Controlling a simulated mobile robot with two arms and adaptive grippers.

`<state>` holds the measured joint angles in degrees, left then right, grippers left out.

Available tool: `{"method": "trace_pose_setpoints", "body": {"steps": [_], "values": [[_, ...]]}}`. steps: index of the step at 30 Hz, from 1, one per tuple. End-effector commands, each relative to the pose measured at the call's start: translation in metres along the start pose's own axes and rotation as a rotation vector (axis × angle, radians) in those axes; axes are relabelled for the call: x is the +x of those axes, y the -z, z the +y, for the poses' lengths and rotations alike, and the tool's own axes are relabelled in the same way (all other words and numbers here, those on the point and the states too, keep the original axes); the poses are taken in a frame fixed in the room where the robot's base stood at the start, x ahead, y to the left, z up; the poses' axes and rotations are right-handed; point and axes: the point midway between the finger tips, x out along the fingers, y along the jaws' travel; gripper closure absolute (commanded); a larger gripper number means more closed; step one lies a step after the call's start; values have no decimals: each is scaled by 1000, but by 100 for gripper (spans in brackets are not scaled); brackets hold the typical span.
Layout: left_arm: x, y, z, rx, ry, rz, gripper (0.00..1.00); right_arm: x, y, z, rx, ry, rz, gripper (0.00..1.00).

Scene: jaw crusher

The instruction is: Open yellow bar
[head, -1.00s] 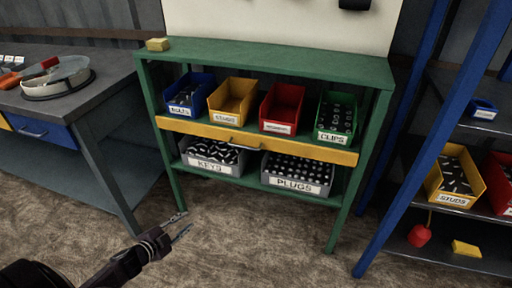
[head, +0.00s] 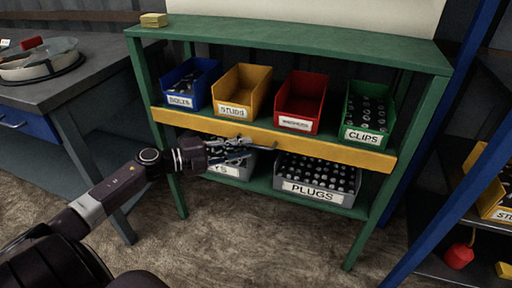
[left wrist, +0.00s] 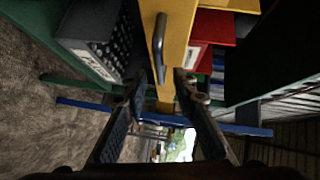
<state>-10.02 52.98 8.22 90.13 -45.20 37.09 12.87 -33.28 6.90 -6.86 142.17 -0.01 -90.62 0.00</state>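The yellow bar (head: 335,147) runs across the front of the green shelf unit, below the upper row of bins. It also shows in the left wrist view (left wrist: 180,28), with its dark handle (left wrist: 158,36). My left gripper (head: 246,149) is in front of the bar, near the handle at its middle. In the left wrist view the two fingers stand apart (left wrist: 162,84), and the handle lies ahead, roughly in line with the gap. The fingers do not close on anything. In the head view the gripper partly hides the keys bin. My right gripper is not in view.
Blue, yellow, red and green bins sit above the bar; the grey plugs bin (head: 318,182) and keys bin (head: 232,170) sit below. A grey workbench (head: 95,85) stands at left and a blue-post rack (head: 440,210) at right. Open floor lies in front.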

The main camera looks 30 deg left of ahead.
Motion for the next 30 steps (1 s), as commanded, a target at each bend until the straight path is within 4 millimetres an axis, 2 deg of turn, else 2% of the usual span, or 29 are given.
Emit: {"method": "trace_pose_setpoints", "body": {"steps": [3,10,23,30], "values": [[17,-1,0,2,4,0,74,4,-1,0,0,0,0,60],[40,-1,0,-2,3,-1,74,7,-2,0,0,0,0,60],[47,-1,0,-2,1,-2,74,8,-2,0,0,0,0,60],[46,-1,0,-2,1,-2,100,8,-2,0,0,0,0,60]]}}
